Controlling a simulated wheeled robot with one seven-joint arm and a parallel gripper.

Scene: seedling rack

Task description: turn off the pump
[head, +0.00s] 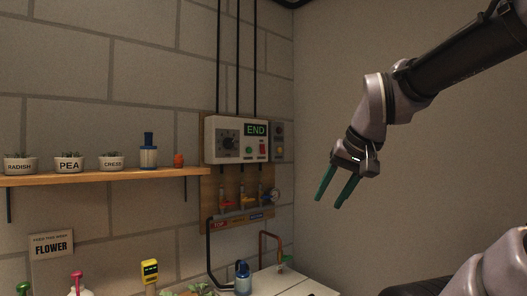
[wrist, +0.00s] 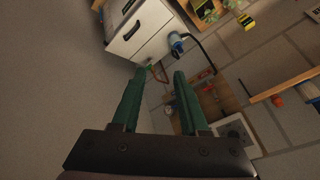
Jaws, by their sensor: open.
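A pale control box (head: 236,140) hangs on the back wall. It carries a black dial (head: 229,142), a green "END" sign (head: 256,129), a small green button (head: 249,148) and a red switch (head: 263,147). I cannot tell the switch's position, and no pump is clearly identifiable. My gripper (head: 328,203) is open and empty, in the air to the right of the box and clear of it. In the wrist view its green fingers (wrist: 160,73) are apart with nothing held; the box (wrist: 237,131) shows partly at lower right.
Below the box, a wooden board (head: 208,190) holds several small valves and a gauge (head: 274,195). A shelf (head: 110,177) with labelled pots is at left. A blue bottle (head: 242,278) stands on the white cabinet (head: 275,282). Air around my gripper is free.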

